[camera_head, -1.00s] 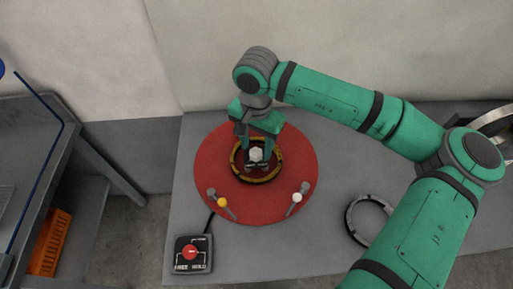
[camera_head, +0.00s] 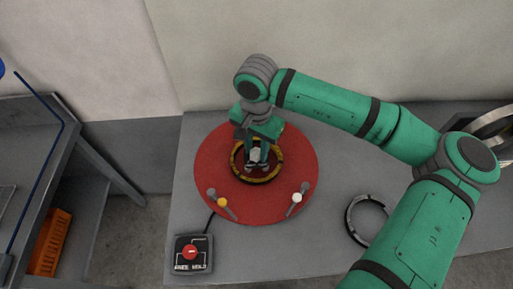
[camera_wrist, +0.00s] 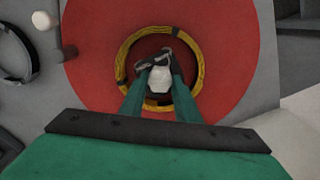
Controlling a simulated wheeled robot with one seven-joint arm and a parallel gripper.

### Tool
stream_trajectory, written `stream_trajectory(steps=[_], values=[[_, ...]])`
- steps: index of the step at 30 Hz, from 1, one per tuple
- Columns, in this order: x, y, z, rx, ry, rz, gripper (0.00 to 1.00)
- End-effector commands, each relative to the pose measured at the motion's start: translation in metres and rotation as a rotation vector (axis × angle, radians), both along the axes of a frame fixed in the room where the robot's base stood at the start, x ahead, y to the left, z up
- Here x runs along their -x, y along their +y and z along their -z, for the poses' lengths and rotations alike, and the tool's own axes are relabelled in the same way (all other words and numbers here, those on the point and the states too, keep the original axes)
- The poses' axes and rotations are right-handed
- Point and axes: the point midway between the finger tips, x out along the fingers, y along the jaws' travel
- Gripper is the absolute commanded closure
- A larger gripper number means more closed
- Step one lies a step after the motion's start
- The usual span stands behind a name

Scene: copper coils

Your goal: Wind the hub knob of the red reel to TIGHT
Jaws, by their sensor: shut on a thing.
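The red reel (camera_head: 222,148) lies flat on the grey bench, with a yellow-and-black ring (camera_head: 237,172) around its middle. It also shows in the wrist view (camera_wrist: 100,70). The pale hub knob (camera_head: 256,156) stands at the reel's centre inside the ring. My gripper (camera_head: 257,166) reaches down over the centre and is shut on the hub knob. In the wrist view the knob (camera_wrist: 159,80) sits between the two fingers. Any TIGHT marking near the knob cannot be made out.
A yellow-tipped lever (camera_head: 222,202) and a white-tipped lever (camera_head: 297,198) stand at the reel's front edge. A control box with a red button (camera_head: 190,252) is at front left. A loose dark ring (camera_head: 352,222) lies to the right. A shelf with an orange crate (camera_head: 50,242) stands far left.

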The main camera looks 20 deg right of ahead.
Motion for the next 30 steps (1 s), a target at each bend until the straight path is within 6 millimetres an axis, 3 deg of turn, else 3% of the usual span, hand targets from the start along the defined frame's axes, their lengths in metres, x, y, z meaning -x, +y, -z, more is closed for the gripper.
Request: stream_trajectory(steps=[11, 30], values=[[0.0008, -0.0009, -0.0007, 0.003, 0.001, 0.227, 0.93], [0.0013, -0.0005, -0.0007, 0.001, 0.000, 0.834, 0.93]])
